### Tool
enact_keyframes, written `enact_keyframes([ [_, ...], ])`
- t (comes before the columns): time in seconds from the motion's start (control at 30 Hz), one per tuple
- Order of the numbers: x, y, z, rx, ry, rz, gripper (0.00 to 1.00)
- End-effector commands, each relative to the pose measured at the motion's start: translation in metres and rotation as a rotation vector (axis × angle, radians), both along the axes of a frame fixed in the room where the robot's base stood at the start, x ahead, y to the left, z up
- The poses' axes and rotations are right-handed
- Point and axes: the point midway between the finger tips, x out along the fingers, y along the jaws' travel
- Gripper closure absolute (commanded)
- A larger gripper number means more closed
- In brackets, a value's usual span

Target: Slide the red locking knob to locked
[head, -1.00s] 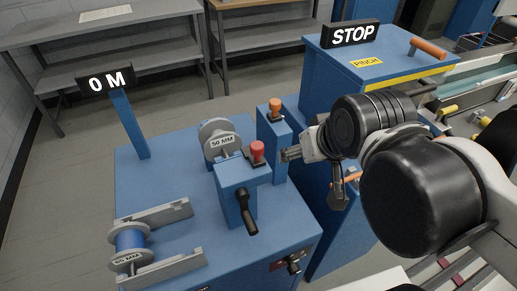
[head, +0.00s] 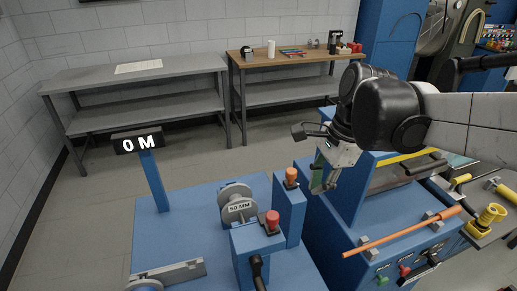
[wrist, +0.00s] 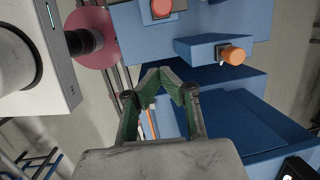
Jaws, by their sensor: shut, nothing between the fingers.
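The red knob (head: 272,221) sits on top of a blue block at the front of the blue machine. In the wrist view a red knob top (wrist: 161,9) shows at the upper edge. A separate orange knob (head: 291,177) stands on a blue post just behind; the wrist view shows an orange knob (wrist: 232,54) on a blue bracket. My gripper (head: 322,186) hangs to the right of both knobs, apart from them. Its green fingers (wrist: 160,76) come together at the tips and hold nothing. No lock marking is legible.
A grey spool marked 50 MM (head: 238,205) stands left of the knobs. A black handle (head: 257,270) juts out below the red knob. A 0 M sign (head: 137,142) rises at left. An orange bar (head: 400,232) lies across the right side. Benches stand behind.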

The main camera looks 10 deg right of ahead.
Motion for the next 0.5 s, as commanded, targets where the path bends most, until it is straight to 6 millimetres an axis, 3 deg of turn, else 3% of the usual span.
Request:
enact_keyframes([
  [0.2, 0.009, -0.0032, 0.0074, 0.044, 0.094, -0.151, 1.0],
  [0.5, 0.01, -0.0037, 0.0073, 0.051, 0.113, -0.181, 1.0],
])
